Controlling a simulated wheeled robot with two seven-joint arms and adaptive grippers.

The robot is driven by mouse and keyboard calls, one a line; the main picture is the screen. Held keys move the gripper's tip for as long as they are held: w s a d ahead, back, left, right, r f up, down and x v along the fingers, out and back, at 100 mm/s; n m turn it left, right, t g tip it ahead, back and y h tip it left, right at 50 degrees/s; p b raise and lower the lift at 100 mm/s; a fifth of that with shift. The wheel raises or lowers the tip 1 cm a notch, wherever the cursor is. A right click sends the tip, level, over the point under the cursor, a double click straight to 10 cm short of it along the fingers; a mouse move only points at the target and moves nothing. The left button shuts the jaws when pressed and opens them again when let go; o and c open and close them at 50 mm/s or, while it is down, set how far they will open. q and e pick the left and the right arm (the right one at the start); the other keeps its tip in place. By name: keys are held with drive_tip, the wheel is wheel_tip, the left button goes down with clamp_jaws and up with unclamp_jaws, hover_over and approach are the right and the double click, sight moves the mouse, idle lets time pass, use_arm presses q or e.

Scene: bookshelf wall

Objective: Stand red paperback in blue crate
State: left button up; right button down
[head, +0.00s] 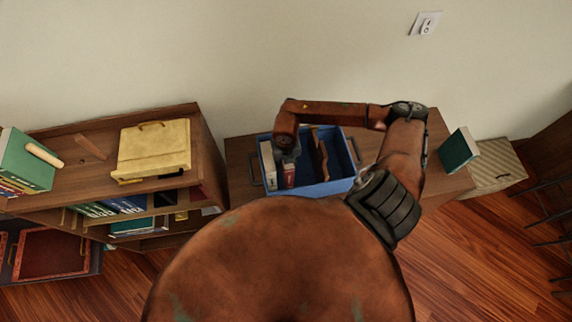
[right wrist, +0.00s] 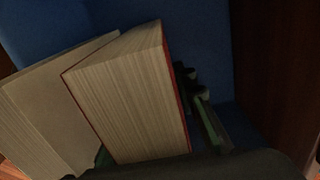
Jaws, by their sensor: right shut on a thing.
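The blue crate (head: 338,187) stands on the wooden cabinet top, with a brown divider (head: 321,155) inside it. The red paperback (head: 290,176) is in the left part of the crate, roughly upright. In the right wrist view its pale page block and red cover edge (right wrist: 130,95) fill the middle, slightly tilted in the picture. My right gripper (head: 287,153) reaches down into the crate and is shut on the red paperback. Its fingers partly hide the book, and the book's bottom edge is hidden. My left gripper is not in view.
A pale book (head: 267,164) stands just left of the paperback in the crate; it also shows in the right wrist view (right wrist: 48,112). A teal book (head: 458,150) stands right of the crate. A bookshelf (head: 200,140) with a yellow box (head: 153,150) is at left.

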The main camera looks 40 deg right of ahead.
drive_tip(key=shift+w+f, duration=0.15)
drive_tip(key=shift+f, duration=0.05)
drive_tip(key=c, duration=1.9)
unclamp_jaws()
drive_tip(key=shift+o, duration=0.3)
drive_tip(key=shift+r, duration=0.45)
wheel_tip(320, 180, up, 10)
drive_tip(key=shift+r+b, duration=0.15)
drive_tip(key=shift+b, duration=0.65)
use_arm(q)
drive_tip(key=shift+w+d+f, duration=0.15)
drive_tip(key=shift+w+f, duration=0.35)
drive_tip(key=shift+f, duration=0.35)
use_arm(e)
drive_tip(key=shift+r, duration=0.6)
